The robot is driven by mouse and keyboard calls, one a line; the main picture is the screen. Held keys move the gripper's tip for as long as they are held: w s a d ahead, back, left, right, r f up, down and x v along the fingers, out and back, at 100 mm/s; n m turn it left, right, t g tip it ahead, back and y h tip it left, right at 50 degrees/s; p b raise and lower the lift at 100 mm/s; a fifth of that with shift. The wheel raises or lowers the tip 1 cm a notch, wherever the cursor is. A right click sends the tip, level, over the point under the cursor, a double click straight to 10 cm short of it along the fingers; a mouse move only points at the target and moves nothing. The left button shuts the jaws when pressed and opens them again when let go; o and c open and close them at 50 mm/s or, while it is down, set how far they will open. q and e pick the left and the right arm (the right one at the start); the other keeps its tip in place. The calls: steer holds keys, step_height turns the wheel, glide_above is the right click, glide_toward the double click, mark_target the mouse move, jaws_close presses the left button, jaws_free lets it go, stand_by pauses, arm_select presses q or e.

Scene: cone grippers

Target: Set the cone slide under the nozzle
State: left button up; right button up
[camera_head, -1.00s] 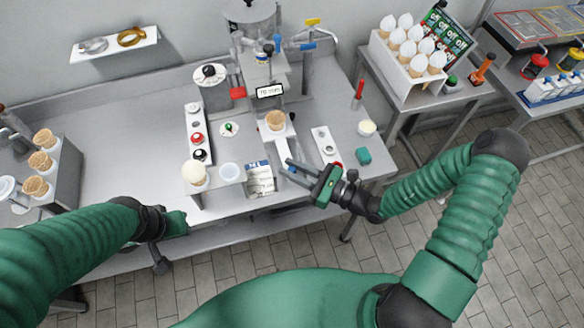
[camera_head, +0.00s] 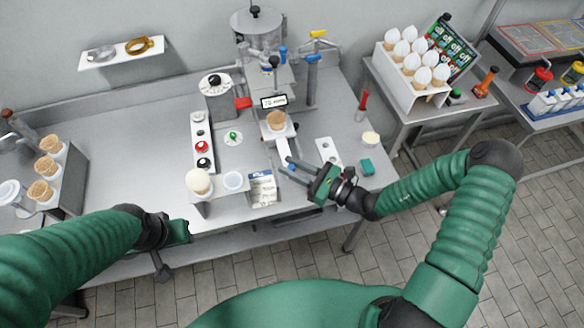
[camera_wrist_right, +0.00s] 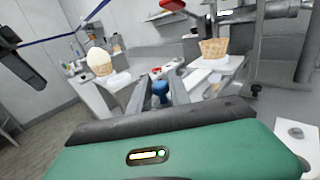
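The cone slide (camera_head: 282,147) is a pale narrow slide with a wafer cone (camera_head: 278,120) upright at its far end. The cone also shows in the right wrist view (camera_wrist_right: 214,48). The nozzle machine (camera_head: 262,70) stands behind it; its nozzle tip is hard to make out. My right gripper (camera_head: 284,166) is at the slide's near end. In the right wrist view its fingers (camera_wrist_right: 160,98) stand apart on either side of a blue knob (camera_wrist_right: 160,88); contact is unclear. My left gripper (camera_head: 180,232) is low by the table's front edge, its fingers not clear.
A small stand (camera_head: 215,188) with a pale ball-topped cone and a cup is left of the slide. A cone rack (camera_head: 412,72) stands on the right side table. The table's left middle is clear.

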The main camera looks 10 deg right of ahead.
steer(key=shift+o, duration=1.4)
steer(key=b+v, duration=0.2)
steer(key=v, duration=1.5)
